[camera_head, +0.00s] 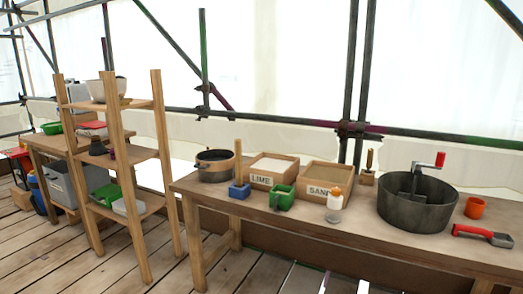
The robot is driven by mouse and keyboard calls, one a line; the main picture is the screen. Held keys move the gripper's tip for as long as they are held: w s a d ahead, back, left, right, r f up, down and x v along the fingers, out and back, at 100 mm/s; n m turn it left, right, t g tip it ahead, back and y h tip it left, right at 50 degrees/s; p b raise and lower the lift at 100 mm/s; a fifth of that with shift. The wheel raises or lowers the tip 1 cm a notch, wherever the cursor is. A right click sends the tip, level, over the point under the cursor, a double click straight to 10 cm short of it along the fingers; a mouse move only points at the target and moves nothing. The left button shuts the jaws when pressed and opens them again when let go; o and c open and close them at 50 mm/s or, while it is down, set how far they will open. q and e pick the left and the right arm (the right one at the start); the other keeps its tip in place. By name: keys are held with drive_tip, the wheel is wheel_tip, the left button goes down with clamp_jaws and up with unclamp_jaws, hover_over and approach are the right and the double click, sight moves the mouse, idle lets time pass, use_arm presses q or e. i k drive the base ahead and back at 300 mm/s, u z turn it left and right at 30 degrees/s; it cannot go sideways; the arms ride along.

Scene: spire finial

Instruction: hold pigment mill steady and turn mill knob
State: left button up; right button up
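A large dark round tub (418,215) stands upright towards the right end of the long wooden table. A dark stirrer and crank stand in it, with a red knob (440,159) at the crank's upper end. This is the only thing with a crank that I can make out; I cannot tell for sure that it is the pigment mill. Neither of my grippers is in view, and nothing is touching the tub or the knob.
On the long table (300,226) are a sand box (326,192), lime box (258,181), dark pot (214,171), green scoop (283,199), orange-topped bottle (335,206), orange cup (475,208) and red-handled tool (484,235). Wooden shelves (165,150) stand at left.

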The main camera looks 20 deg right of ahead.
sight(336, 192)
drive_tip(key=u, duration=0.15)
drive_tip(key=i, duration=1.3)
drive_tip(key=z, duration=1.2)
drive_tip(key=i, duration=0.9)
drive_tip(key=z, duration=1)
